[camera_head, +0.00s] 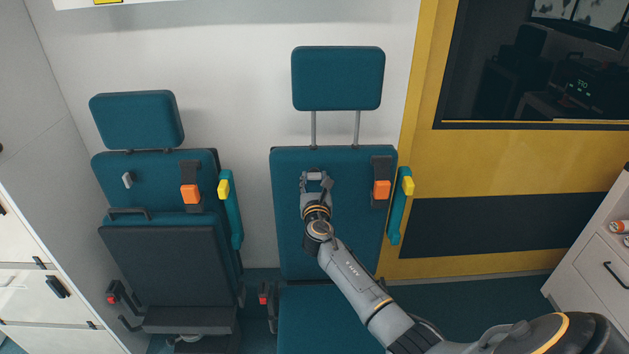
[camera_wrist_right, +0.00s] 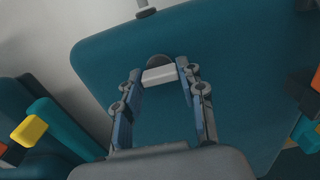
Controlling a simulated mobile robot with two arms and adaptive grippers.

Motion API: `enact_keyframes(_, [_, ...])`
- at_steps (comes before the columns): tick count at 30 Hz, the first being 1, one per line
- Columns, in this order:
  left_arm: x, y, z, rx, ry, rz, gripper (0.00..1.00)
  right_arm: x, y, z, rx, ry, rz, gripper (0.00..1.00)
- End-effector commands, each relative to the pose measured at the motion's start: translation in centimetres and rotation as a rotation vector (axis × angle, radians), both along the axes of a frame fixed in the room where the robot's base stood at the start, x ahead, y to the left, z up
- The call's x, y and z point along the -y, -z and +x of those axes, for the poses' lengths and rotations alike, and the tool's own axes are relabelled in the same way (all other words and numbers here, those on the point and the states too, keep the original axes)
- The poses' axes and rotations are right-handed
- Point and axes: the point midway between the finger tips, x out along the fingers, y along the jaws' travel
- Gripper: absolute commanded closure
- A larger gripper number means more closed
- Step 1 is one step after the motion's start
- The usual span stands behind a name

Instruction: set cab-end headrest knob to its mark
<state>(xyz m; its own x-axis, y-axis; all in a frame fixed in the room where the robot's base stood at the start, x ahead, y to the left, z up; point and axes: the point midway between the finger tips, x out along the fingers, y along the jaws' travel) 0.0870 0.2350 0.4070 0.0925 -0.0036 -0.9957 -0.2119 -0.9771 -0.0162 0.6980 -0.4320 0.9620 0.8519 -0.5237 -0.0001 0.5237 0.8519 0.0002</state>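The right-hand seat (camera_head: 295,228), by the yellow wall, has a raised teal headrest (camera_head: 338,78) on two metal posts. A pale grey headrest knob (camera_wrist_right: 160,75) with a dark round base is on its backrest. My right gripper (camera_head: 315,180) is at this knob. In the right wrist view the gripper (camera_wrist_right: 160,77) is open, with its fingers on either side of the knob; I cannot tell whether they touch it. No mark can be made out. The left-hand seat has its headrest (camera_head: 137,119) low and a similar knob (camera_head: 127,180). My left gripper is not in view.
An orange buckle (camera_head: 382,189) and a yellow-topped teal armrest (camera_head: 398,208) are right of the gripper. The left-hand seat has a similar orange buckle (camera_head: 191,194) and armrest (camera_head: 230,208). White drawers (camera_head: 600,268) stand at the far right.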

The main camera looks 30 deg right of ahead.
Motion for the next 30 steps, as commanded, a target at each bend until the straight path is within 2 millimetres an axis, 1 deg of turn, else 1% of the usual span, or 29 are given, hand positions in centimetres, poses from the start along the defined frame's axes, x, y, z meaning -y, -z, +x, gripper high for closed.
enact_keyframes(1, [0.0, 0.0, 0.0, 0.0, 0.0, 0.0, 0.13, 0.0, 0.0, 0.0, 0.0, 0.0, 0.0, 0.83])
enact_keyframes(2, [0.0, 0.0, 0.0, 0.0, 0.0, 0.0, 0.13, 0.0, 0.0, 0.0, 0.0, 0.0, 0.0, 0.89])
enact_keyframes(3, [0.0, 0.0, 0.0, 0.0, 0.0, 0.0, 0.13, 0.0, 0.0, 0.0, 0.0, 0.0, 0.0, 0.92])
enact_keyframes(11, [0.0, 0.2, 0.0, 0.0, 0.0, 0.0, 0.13, 0.0, 0.0, 0.0, 0.013, 0.0, 0.021, 0.92])
enact_keyframes(16, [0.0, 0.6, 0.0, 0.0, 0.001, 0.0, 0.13, 0.0, 0.1, 0.0, 0.051, -0.001, 0.08, 0.92])
enact_keyframes(23, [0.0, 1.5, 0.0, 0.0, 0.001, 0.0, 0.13, 0.0, 0.2, 0.0, 0.143, -0.001, 0.23, 0.92])
enact_keyframes(30, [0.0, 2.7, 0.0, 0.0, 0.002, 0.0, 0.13, 0.0, 0.2, 0.0, 0.263, 0.0, 0.426, 0.92])
